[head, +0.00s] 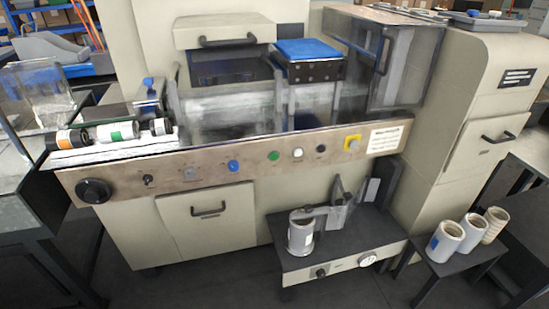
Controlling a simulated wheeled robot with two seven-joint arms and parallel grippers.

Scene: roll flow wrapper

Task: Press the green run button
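The green run button (273,156) is a small round button on the tan control panel (215,172) along the front of the wrapper. It sits between a blue button (234,166) on its left and a white button (297,153) on its right. Nothing covers it or touches it. Neither of my grippers is in the head view.
A low black bench (340,240) with a cup juts out below. The floor left of the bench is clear.

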